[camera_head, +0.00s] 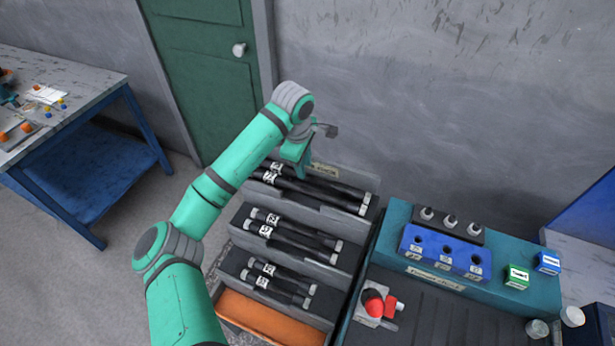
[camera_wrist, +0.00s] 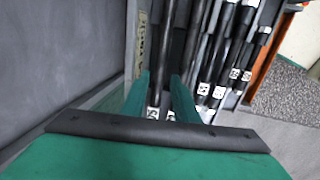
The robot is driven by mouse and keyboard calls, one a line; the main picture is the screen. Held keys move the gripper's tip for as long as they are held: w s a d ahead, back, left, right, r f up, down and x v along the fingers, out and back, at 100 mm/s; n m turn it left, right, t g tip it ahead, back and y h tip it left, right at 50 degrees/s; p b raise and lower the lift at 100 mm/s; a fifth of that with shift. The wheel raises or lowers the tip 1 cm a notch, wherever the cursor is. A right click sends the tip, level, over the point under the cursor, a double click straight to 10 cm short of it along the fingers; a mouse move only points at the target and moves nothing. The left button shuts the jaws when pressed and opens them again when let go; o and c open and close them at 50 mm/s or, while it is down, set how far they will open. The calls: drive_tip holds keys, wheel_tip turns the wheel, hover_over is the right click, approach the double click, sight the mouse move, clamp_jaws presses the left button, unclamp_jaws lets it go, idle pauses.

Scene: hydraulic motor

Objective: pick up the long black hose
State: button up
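Two long black hoses (camera_head: 325,189) with metal end fittings and white labels lie side by side in the top row of the stepped rack. My gripper (camera_head: 304,172) points down over the left part of this row. In the wrist view my gripper (camera_wrist: 160,85) is open, its two green fingers apart. One long black hose (camera_wrist: 165,60) runs between the fingers, with space showing beside it. Another long hose (camera_wrist: 193,55) lies just right of the right finger. I cannot tell how deep the fingertips reach around the hose.
Medium hoses (camera_head: 292,235) and short hoses (camera_head: 280,282) lie in the lower rows, above an orange tray (camera_head: 265,318). The grey wall is close behind the rack. A teal bench (camera_head: 400,225) with a blue socket block (camera_head: 443,251) stands at right.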

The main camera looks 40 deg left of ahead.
sight(310, 179)
drive_tip(key=shift+w+f, duration=0.2)
drive_tip(key=shift+f, duration=0.7)
drive_tip(key=shift+w+f, duration=0.15)
drive_tip(key=shift+f, duration=0.8)
drive_tip(key=shift+w+f, duration=0.2)
drive_tip(key=shift+f, duration=0.7)
clamp_jaws()
